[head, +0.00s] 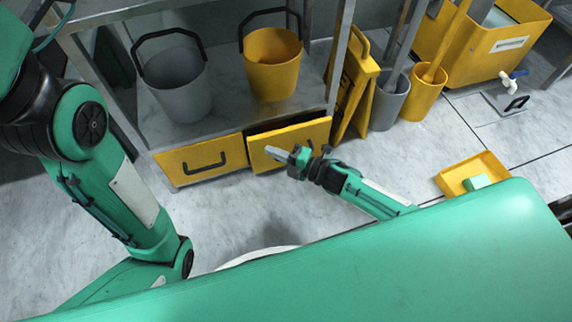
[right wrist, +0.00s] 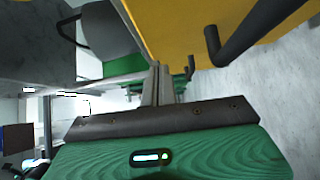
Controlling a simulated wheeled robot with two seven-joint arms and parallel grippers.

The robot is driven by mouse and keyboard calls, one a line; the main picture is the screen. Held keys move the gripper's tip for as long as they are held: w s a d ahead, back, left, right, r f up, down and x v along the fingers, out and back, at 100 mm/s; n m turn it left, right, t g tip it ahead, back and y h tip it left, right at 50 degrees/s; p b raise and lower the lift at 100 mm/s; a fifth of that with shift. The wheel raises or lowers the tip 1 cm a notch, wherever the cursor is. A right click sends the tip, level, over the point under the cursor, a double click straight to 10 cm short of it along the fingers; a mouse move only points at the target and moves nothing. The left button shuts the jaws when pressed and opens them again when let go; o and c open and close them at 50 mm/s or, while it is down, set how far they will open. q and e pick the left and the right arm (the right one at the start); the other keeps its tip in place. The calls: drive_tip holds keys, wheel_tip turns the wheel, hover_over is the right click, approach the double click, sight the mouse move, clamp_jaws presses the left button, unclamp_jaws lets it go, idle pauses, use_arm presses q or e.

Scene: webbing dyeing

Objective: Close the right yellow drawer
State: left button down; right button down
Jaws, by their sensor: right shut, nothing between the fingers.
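The right yellow drawer (head: 312,134) is under the shelf in the head view. It stands partly open, with a dark gap above its front. My right gripper (head: 272,151) is in front of it, over the drawer's face, and hides its handle. In the right wrist view, the gripper's fingers (right wrist: 158,84) are together and empty. A yellow drawer front (right wrist: 185,28) with a black handle shows close beside them. I cannot tell whether the fingers touch it. The left yellow drawer (head: 178,163) looks shut. My left arm shows at the left, but its gripper is out of view.
A grey bucket (head: 178,85) and a yellow bucket (head: 272,65) stand on the shelf above the drawers. A folded yellow sign (head: 354,85) leans right of the shelf. A yellow tray (head: 455,178) lies on the floor. The floor before the drawers is clear.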

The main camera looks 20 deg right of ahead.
sight(276, 136)
drive_tip(key=shift+w+b, duration=0.4)
drive_tip(key=shift+w, duration=0.65)
drive_tip(key=w, duration=0.4)
drive_tip(key=shift+w+a, duration=0.1)
drive_tip(key=shift+a, duration=0.05)
drive_tip(key=shift+w, duration=0.2)
drive_tip(key=shift+w+r, duration=0.1)
drive_tip(key=shift+r, duration=0.05)
